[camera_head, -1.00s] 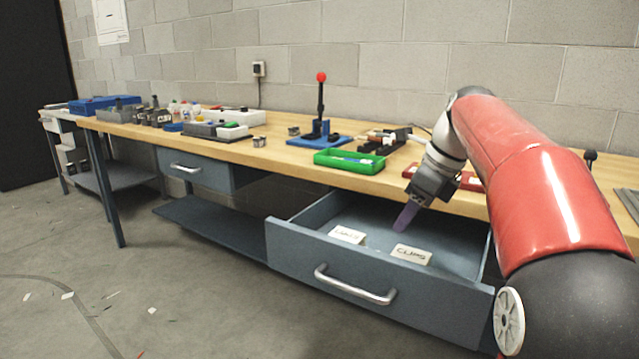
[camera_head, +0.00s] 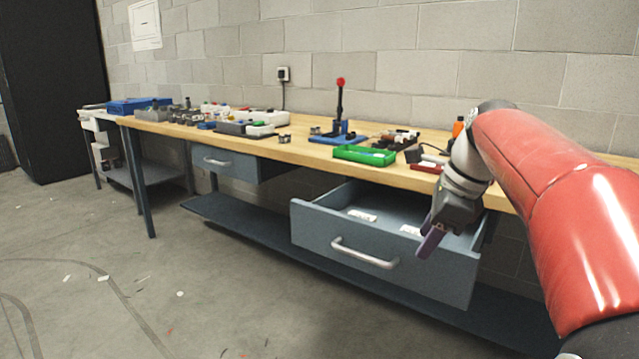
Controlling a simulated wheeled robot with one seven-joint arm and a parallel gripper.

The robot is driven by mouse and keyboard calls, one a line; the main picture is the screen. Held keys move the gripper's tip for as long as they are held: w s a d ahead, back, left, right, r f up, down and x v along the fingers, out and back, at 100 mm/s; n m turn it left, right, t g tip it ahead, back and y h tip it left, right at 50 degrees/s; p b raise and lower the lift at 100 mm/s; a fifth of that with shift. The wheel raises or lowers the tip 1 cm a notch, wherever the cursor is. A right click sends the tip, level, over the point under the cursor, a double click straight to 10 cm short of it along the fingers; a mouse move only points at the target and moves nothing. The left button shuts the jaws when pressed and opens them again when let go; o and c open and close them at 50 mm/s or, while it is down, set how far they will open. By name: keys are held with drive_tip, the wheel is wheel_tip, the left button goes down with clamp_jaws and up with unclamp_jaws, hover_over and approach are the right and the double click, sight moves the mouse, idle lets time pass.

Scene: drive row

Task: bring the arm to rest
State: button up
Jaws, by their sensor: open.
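My gripper (camera_head: 431,243) is at the end of my red arm, on the right of the view. It points downward, in front of the right part of the open drawer (camera_head: 345,245) in this picture. I see a purple finger and nothing held in it. The gap between the fingers is hard to make out from this side. Two white labelled blocks, one on the left (camera_head: 362,215) and one on the right (camera_head: 410,230), lie in the drawer. My gripper and the drawer front partly hide the right one.
The wooden workbench (camera_head: 300,152) holds a green tray (camera_head: 365,155), a blue-based lever with a red knob (camera_head: 340,84) and several small parts. A second drawer (camera_head: 225,163) is shut. The drawer handle (camera_head: 364,255) sticks out. The floor (camera_head: 200,290) at left is clear except for scraps.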

drive_tip(key=s+a+f+n+t+h, duration=0.1)
drive_tip(key=s+f+n, duration=0.6)
drive_tip(key=s+n, duration=0.4)
drive_tip(key=s+a+f+n+t+h, duration=0.1)
drive_tip(key=s+a+f+n+h, duration=0.1)
drive_tip(key=s+f+n, duration=0.6)
drive_tip(key=s+n, duration=0.2)
drive_tip(key=shift+s+f+n+t, duration=0.2)
drive_tip(key=shift+s+n+t, duration=0.1)
drive_tip(key=shift+s+n, duration=0.1)
drive_tip(key=shift+a, duration=0.1)
